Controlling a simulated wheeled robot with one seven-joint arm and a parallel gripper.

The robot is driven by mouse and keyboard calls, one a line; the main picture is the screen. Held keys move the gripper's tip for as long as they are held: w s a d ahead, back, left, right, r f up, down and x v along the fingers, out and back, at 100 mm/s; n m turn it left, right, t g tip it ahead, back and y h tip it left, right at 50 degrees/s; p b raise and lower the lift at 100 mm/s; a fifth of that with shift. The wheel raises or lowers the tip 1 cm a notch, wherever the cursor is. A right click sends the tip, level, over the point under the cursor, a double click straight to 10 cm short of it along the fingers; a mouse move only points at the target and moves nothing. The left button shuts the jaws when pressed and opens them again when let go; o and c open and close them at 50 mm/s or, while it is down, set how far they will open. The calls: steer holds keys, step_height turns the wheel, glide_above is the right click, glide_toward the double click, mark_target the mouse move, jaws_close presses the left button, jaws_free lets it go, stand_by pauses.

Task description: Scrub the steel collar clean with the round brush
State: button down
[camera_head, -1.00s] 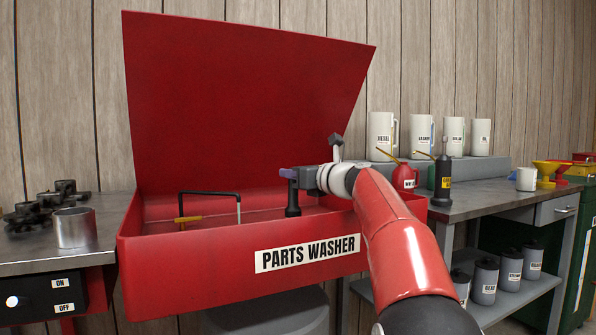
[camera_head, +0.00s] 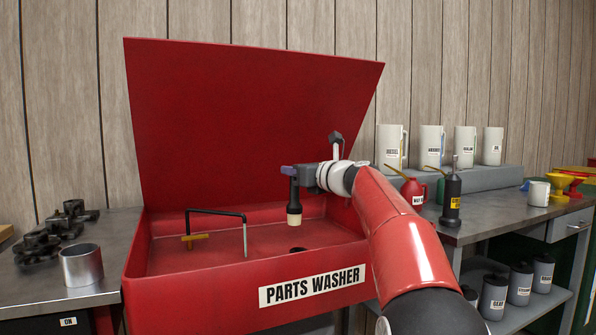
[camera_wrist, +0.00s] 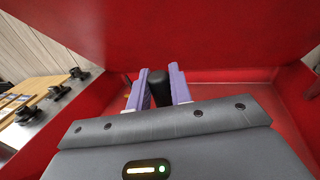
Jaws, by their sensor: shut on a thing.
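The steel collar (camera_head: 82,266) is a short bright open ring standing upright on the bench left of the parts washer. The round brush (camera_head: 294,204) has a dark handle and pale bristles. It hangs upright, bristles down, above the washer's basin. My gripper (camera_head: 290,172) is shut on its upper end. In the wrist view my gripper's purple fingers (camera_wrist: 157,90) close on the dark handle end (camera_wrist: 160,92); the bristles are hidden there. The brush is well to the right of the collar and apart from it.
The red parts washer (camera_head: 200,283) has its lid up. Dark parts (camera_head: 42,240) lie behind the collar. Cans, jugs and a mug (camera_head: 538,193) stand on the right bench.

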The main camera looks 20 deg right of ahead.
step_height(320, 180, up, 2)
steer(key=shift+p, duration=0.7)
stand_by(0.3)
